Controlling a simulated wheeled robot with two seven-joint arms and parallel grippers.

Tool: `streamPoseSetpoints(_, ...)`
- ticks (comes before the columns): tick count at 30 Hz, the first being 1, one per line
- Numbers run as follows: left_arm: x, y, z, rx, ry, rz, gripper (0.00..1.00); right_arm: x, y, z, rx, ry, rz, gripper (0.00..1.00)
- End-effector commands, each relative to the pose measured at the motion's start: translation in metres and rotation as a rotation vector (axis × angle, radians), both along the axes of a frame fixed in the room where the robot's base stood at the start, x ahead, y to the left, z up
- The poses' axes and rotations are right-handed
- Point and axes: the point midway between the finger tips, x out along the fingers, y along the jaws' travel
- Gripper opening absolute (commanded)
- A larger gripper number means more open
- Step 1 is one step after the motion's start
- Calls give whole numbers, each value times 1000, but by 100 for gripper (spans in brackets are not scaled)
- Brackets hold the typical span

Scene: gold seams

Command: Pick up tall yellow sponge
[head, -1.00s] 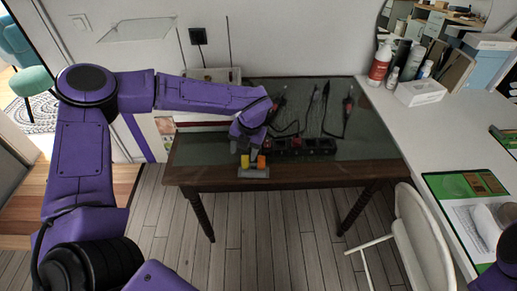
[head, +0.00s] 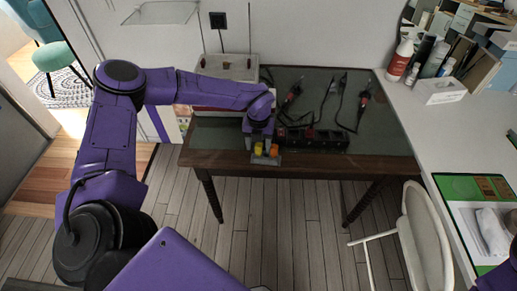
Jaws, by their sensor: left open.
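A small yellow sponge (head: 258,149) stands at the front edge of the dark wooden table (head: 330,160), beside an orange block (head: 274,150). Both appear to sit in a low grey holder (head: 266,161). My left gripper (head: 260,139) points down from its purple arm, just above and behind the yellow sponge. It is open. The gap between its fingers is too small to see clearly, and I cannot tell whether a finger touches the sponge. My right gripper is not in view; only a purple part of mine shows at the lower right edge.
A white box (head: 228,66) stands at the back left. A white chair (head: 422,235) is at the right, beside a white counter (head: 455,125) with bottles.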

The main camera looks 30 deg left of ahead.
Motion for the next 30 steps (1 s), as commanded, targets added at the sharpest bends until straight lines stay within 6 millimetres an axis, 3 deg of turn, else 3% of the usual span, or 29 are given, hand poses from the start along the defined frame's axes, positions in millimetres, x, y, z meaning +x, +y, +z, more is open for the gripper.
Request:
streamPoseSetpoints(1, 0, 0, 0, 0, 0, 0, 48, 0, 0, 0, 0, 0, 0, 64)
streamPoseSetpoints(5, 0, 0, 0, 0, 0, 0, 5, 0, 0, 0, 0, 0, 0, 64)
streamPoseSetpoints(6, 0, 0, 0, 0, 0, -1, 0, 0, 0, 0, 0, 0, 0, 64)
streamPoseSetpoints(16, 0, 1, 3, 1, -2, 0, 0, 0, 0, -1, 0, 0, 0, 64)
streamPoseSetpoints(22, 1, 0, 30, -1, -5, -1, 0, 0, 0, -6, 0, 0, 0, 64)
streamPoseSetpoints(26, -23, -4, 58, -4, -5, -2, 0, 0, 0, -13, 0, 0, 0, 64)
streamPoseSetpoints(30, -58, -9, 94, -5, -8, -3, 0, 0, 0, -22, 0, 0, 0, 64)
